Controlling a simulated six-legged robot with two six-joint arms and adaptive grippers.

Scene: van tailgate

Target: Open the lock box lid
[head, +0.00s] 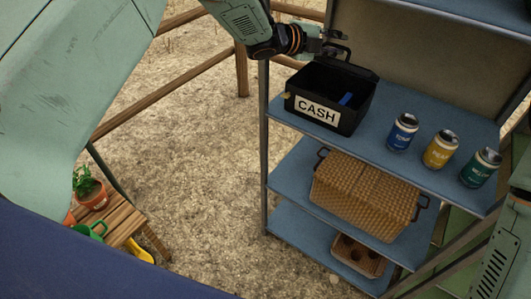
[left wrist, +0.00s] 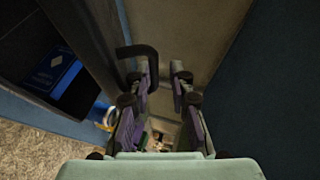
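The black lock box (head: 345,112) marked CASH stands on the top blue shelf in the head view. Its top is open, and a blue item (head: 346,99) shows inside; the item also shows in the left wrist view (left wrist: 54,74). The lid (head: 346,68) is raised at the back of the box, with a black handle (head: 340,47). My left gripper (head: 330,42) is at this handle. In the left wrist view its fingers (left wrist: 161,76) are apart, and the handle (left wrist: 136,51) is beside the left finger, not clearly between them. My right gripper is out of view.
Blue, yellow and teal cans (head: 440,150) stand right of the box on the shelf (head: 375,160). A wicker basket (head: 365,195) is on the shelf below. A wooden crate or stool (head: 112,218) with a potted plant (head: 90,187) is at lower left. Open ground lies left of the shelves.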

